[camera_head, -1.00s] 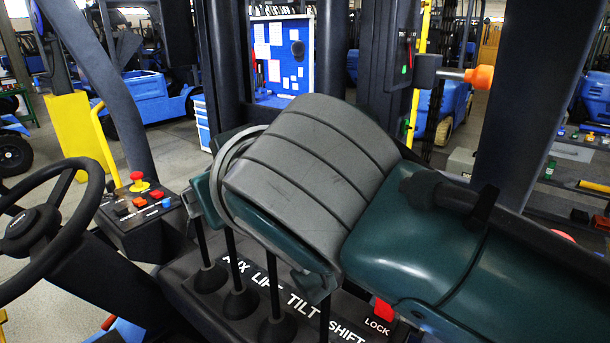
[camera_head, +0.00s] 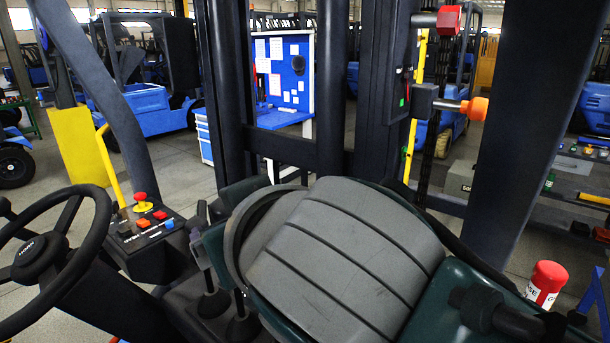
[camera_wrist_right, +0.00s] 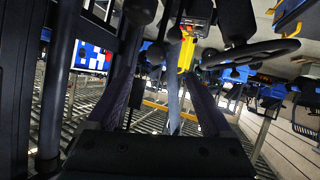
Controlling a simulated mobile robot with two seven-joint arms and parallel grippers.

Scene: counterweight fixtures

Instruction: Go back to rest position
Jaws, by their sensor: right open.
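My right arm (camera_head: 340,260), with grey ribbed and green casing, fills the lower middle of the head view and hides most of the lever console. Its gripper is outside that view. In the right wrist view my right gripper (camera_wrist_right: 160,72) shows two dark fingers spread apart with nothing held between them. My left gripper shows in neither view. Two dark levers (camera_head: 210,290) stand just left of the arm's casing. I cannot tell whether the arm touches them.
A black steering wheel (camera_head: 40,255) is at the left, beside a button box (camera_head: 150,230) with a red-topped knob. Thick dark mast posts (camera_head: 330,90) stand ahead. An orange-tipped peg (camera_head: 474,108) and a red-capped can (camera_head: 546,283) are at the right.

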